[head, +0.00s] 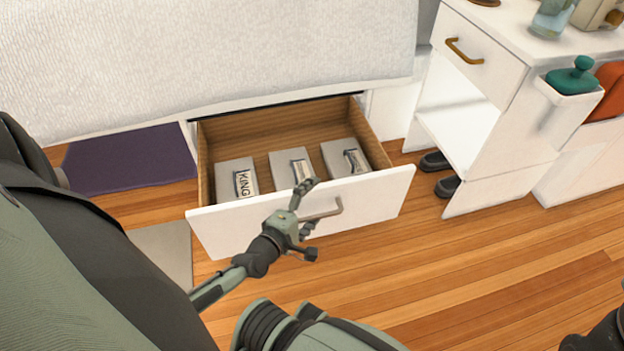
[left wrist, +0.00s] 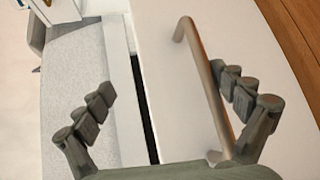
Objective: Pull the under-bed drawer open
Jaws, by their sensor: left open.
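The under-bed drawer (head: 300,212) stands pulled out from below the bed, with a white front and wooden inside. Its metal bar handle (head: 328,213) is on the front face; it also shows in the left wrist view (left wrist: 207,85). My left gripper (head: 308,219) is open at the handle. In the left wrist view its fingers (left wrist: 172,98) are spread on either side of the bar, which lies close to the right-hand finger. Whether that finger touches the bar I cannot tell. My right gripper is not clearly in view.
Three grey packages (head: 290,170) lie in the drawer. The bed (head: 220,50) is above it, with a purple mat (head: 130,160) at left. A white nightstand (head: 485,60) and dark shoes (head: 447,186) stand at right. The wooden floor (head: 450,270) before the drawer is clear.

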